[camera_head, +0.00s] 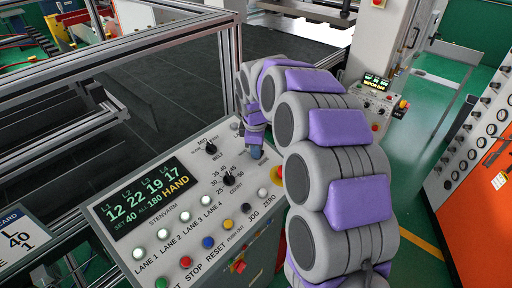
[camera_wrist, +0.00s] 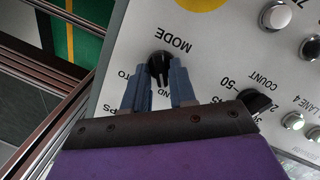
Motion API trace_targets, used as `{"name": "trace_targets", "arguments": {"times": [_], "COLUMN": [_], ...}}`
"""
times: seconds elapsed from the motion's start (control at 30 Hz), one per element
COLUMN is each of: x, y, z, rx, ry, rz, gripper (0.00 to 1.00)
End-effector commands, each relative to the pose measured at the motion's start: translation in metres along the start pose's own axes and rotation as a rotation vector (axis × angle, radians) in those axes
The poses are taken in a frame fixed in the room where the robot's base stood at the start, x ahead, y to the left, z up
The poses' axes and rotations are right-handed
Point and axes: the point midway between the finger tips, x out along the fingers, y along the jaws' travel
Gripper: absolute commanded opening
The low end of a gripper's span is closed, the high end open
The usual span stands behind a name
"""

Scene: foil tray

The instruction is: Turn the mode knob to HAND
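The black mode knob (camera_wrist: 160,66) shows beneath the MODE lettering in the wrist view. Its narrow grip points down the picture toward a partly covered label ending in "ND". The lettering appears upside down there. My gripper (camera_head: 255,152) is at the console panel in the head view and hides the mode knob there. In the wrist view its two grey-blue fingers are apart, one on each side of the knob. I cannot tell whether either finger touches it. The console display (camera_head: 146,203) reads HAND in yellow.
The count knob (camera_head: 230,179) sits close to my gripper, with another black knob (camera_head: 210,147) farther left. A red stop button with a yellow base (camera_head: 277,173) is just right. Several lane, start and jog buttons line the panel's front. Metal framing (camera_head: 110,60) stands behind the console.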

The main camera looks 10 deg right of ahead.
Motion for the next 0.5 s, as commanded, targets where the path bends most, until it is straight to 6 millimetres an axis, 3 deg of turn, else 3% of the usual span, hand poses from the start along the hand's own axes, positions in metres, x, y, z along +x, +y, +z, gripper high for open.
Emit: {"name": "trace_targets", "arguments": {"times": [0.13, 0.37, 0.5], "x": [0.000, -0.001, -0.011], "y": [0.000, -0.001, 0.000], "z": [0.000, 0.000, 0.000], "rx": [0.001, 0.001, 0.002], "ry": [0.000, 0.000, 0.001], "rz": [-0.001, -0.001, 0.002], "gripper": [0.38, 0.38, 0.38]}}
